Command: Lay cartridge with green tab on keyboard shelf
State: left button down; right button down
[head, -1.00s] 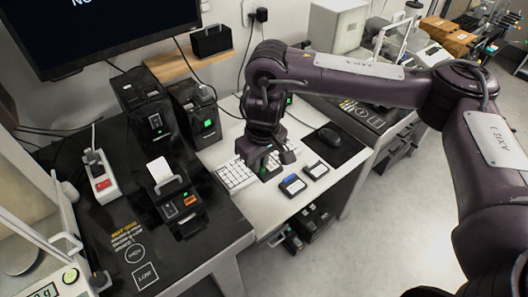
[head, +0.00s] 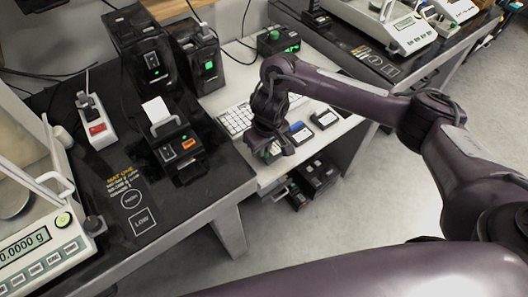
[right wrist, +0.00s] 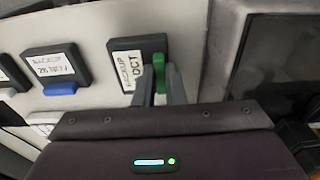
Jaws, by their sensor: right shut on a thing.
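The cartridge with the green tab (right wrist: 135,62) is black with a white label and is at the top middle of the right wrist view. Its green tab (right wrist: 171,80) is between the fingers of my right gripper (right wrist: 162,85), which is shut on it. In the head view my right gripper (head: 270,150) is low at the front of the white keyboard shelf (head: 262,172), left of the other cartridges; the arm mostly hides the held cartridge. The cartridge looks flat over the white surface; I cannot tell if it touches. My left gripper is out of view.
A blue-tabbed cartridge (head: 300,132) and another black cartridge (head: 323,119) lie on the shelf to the right. A white keyboard (head: 236,120) is behind left. A black bin with cartridges (head: 314,177) is below the shelf. A black bench (head: 215,185) borders the left.

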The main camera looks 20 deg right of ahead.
jog(key=shift+f, duration=0.7)
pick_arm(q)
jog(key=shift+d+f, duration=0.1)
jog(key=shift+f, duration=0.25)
pick_arm(e)
jog(key=shift+w+r, duration=0.1)
jog(key=c, duration=1.5)
grip_release()
